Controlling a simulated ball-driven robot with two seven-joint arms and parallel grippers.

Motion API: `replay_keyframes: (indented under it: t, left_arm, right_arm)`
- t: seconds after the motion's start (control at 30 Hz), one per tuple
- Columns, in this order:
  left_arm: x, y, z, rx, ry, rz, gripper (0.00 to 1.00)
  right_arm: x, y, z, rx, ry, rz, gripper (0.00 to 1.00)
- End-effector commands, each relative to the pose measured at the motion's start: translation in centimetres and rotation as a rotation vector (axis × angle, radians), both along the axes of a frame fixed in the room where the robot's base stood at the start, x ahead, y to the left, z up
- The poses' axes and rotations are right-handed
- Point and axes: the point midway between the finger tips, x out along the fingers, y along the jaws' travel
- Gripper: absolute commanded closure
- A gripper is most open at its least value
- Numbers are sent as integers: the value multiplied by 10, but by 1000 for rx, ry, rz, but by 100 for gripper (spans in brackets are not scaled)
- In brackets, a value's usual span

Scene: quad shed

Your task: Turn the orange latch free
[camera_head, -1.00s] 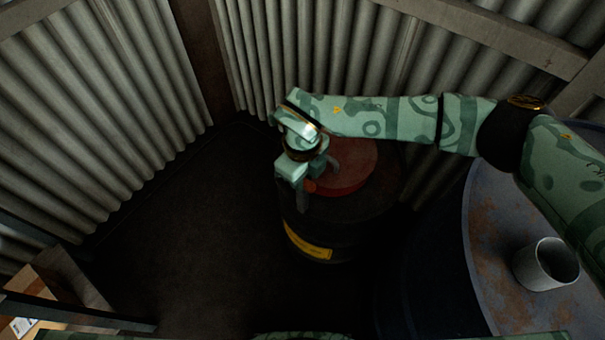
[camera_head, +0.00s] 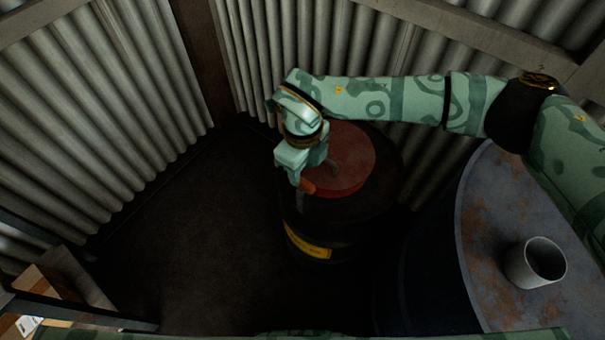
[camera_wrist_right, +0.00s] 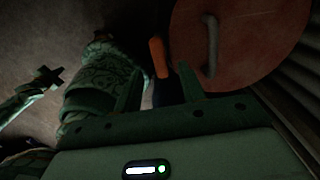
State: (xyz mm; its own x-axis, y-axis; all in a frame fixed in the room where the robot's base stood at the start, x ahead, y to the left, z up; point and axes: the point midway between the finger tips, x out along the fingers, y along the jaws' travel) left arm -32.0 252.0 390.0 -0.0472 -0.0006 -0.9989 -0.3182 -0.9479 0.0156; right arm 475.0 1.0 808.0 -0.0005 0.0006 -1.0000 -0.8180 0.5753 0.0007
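The orange latch (camera_head: 308,187) sits at the near left edge of the red round lid (camera_head: 352,165) on a dark barrel (camera_head: 350,225). My right gripper (camera_head: 316,184) is over that edge and partly hides the latch. In the right wrist view the latch (camera_wrist_right: 158,57) shows upright in the gap between the two spread fingers (camera_wrist_right: 158,80), nearer the right finger. No clear contact shows. A curved grey handle (camera_wrist_right: 211,45) stands on the lid beside it. My left gripper is outside the head view; a dark cross-shaped end at the wrist view's left may be it, too dim to read.
A larger rusty blue-grey drum top (camera_head: 500,215) with a grey cup (camera_head: 535,262) stands at the right. Corrugated walls (camera_head: 290,60) close in behind the barrel. The floor (camera_head: 190,230) left of the barrel is clear. Cardboard boxes (camera_head: 60,275) are at the lower left.

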Motion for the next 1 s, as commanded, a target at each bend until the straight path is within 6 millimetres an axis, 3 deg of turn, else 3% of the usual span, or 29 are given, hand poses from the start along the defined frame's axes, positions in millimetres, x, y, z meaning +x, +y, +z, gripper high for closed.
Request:
replay_keyframes:
  t: [0.03,0.2,0.4,0.6,1.0]
  left_arm:
    - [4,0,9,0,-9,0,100]
    - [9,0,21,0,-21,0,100]
    - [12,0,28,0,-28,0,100]
    - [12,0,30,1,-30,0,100]
    - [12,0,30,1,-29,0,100]
  right_arm:
    - [1,0,22,0,-9,0,60]
    - [1,0,67,-2,-7,0,60]
    - [0,0,102,-1,-3,1,60]
    - [0,0,114,-1,1,1,60]
    - [0,0,113,-1,1,1,60]
